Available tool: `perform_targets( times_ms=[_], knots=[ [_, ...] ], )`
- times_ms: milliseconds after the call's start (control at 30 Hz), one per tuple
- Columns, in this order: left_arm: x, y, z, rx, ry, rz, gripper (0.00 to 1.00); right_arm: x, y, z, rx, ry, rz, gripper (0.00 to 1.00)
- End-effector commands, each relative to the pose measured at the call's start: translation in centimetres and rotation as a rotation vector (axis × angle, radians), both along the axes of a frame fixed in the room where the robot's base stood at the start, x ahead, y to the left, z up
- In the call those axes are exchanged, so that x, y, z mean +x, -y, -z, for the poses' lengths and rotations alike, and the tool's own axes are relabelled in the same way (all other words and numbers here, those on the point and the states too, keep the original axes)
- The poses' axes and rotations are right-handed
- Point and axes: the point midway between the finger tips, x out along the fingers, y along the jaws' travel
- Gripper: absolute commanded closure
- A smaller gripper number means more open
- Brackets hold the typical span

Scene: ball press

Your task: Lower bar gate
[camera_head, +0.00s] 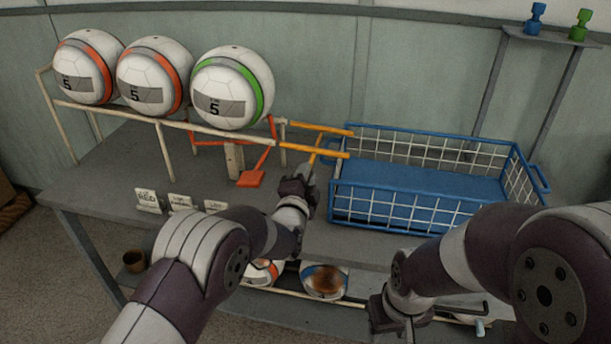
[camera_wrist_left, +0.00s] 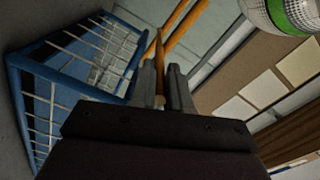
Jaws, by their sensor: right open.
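The orange bar gate (camera_head: 316,148) crosses the two orange rails between the ball rack and the blue basket; its near end reaches my left gripper. My left gripper (camera_head: 308,172) is at that end, its narrow jaws on either side of it. In the left wrist view the orange bar (camera_wrist_left: 159,60) runs down between the fingers (camera_wrist_left: 163,88), which appear closed on it. My right gripper (camera_head: 385,318) is low in front of the table's near edge, open and away from the gate; its fingertips are hard to make out.
White balls stand in a row on the rack, the green-striped one (camera_head: 232,88) nearest the gate. The blue wire basket (camera_head: 430,185) stands right of the rails. A red paddle-shaped part (camera_head: 251,179) hangs under the rack. More balls (camera_head: 325,281) lie on the lower shelf.

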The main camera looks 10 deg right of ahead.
Motion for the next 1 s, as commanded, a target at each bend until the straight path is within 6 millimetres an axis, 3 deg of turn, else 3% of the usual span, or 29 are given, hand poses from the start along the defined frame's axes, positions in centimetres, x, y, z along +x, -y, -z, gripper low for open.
perform_targets(
  times_ms=[67, 333, 467, 800, 1000],
  knots=[
    [0.0, 0.0, 0.0, 0.0, 0.0, 0.0, 0.6, 0.0, 0.0, 0.0, 0.0, 0.0, 0.0, 0.57],
    [-0.1, 0.0, 0.0, 0.0, 0.0, 0.0, 0.6, 0.0, 0.0, 0.0, 0.0, 0.0, 0.0, 0.57],
    [-1.0, -0.3, -0.1, 0.0, -0.001, 0.0, 0.6, 0.0, 0.0, -0.1, 0.0, 0.0, 0.0, 0.57],
    [-8.4, -2.7, -0.1, 0.002, -0.001, 0.001, 0.6, 0.0, 0.0, -0.8, 0.0, 0.0, 0.0, 0.57],
    [-11.5, -3.7, 0.0, 0.0, -0.001, 0.0, 0.6, 0.0, 0.0, -1.0, 0.0, 0.0, 0.0, 0.57]
  ],
)
